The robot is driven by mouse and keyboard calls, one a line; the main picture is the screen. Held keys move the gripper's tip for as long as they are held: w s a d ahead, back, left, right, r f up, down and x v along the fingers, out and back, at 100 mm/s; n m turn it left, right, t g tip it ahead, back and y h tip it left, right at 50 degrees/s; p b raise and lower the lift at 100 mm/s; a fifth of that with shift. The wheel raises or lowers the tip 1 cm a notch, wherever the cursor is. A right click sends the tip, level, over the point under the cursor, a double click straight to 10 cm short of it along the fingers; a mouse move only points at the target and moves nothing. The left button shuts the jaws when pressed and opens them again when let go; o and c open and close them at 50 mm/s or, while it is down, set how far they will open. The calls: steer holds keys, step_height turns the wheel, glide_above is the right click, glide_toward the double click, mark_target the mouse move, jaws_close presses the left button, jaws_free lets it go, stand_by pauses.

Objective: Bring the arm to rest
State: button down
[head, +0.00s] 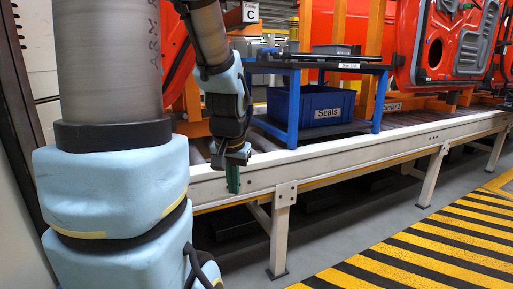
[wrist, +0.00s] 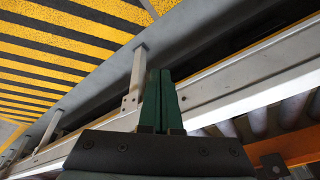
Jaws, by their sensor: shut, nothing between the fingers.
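My gripper (head: 233,179) hangs at the end of my arm in the head view, pointing down. It is just in front of the conveyor's white side rail (head: 345,164). In the wrist view, the two green fingers of my gripper (wrist: 160,74) lie side by side, shut, with nothing between them. The rail (wrist: 228,82) runs diagonally behind the fingers there. I cannot tell whether the fingers touch the rail.
A blue bin labelled Seals (head: 305,107) sits in a blue rack (head: 378,105) on the conveyor. Orange door panels (head: 452,45) stand behind. A white conveyor leg (head: 282,235) is below right of my gripper. Yellow-black floor stripes (head: 430,250) lie at the right.

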steer(key=s+a+f+n+g, duration=0.1)
steer(key=s+f+n+g, duration=0.1)
steer(key=s+f, duration=0.35)
step_height(320, 180, up, 30)
steer(key=p, duration=2.8)
steer(key=shift+s+f, duration=0.15)
steer(key=shift+f, duration=0.05)
